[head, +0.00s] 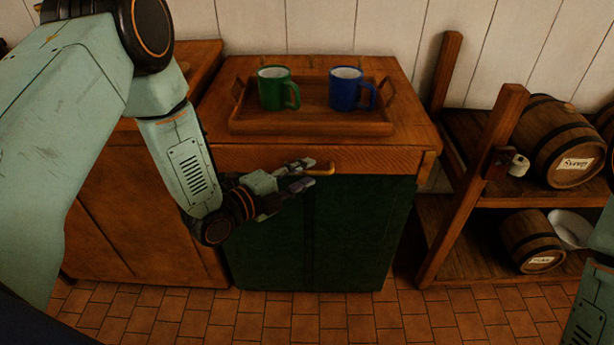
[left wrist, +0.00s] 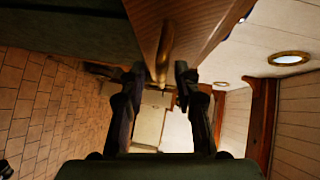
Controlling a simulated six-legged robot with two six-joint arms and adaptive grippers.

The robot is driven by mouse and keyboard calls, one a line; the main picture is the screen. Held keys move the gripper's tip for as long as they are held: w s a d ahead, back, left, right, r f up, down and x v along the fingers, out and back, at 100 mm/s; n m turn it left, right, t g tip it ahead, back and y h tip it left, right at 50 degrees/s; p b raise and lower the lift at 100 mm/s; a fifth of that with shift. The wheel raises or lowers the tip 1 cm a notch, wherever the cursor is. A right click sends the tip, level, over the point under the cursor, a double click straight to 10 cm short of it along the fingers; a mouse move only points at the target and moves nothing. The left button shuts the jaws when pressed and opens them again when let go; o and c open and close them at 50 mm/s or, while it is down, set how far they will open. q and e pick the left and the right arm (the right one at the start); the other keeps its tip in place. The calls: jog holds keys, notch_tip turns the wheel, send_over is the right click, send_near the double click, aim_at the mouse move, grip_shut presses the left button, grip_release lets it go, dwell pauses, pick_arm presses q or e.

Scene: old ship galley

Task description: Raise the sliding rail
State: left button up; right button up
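A wooden front board (head: 270,158), which looks like the sliding rail, runs along the front edge of the cabinet top. It has a brass handle (head: 322,169) near its middle. The board (left wrist: 200,25) and handle (left wrist: 165,48) also show in the left wrist view. My left gripper (head: 302,174) is at the handle, its two fingers apart, one above and one below in the head view. In the left wrist view the handle's end lies between the open fingers (left wrist: 159,78), with gaps on both sides. My right gripper is out of view.
A wooden tray (head: 310,127) on the cabinet top holds a green mug (head: 273,90) and a blue mug (head: 345,90). Dark green doors (head: 350,230) are below the board. A wooden rack (head: 470,190) with barrels (head: 560,140) stands on the right. Tiled floor is clear in front.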

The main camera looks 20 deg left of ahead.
pick_arm(q)
jog(key=shift+w+d, duration=0.3)
jog(key=shift+w, duration=0.1)
jog(key=shift+w, duration=0.15)
jog(key=shift+c, duration=0.5)
grip_shut()
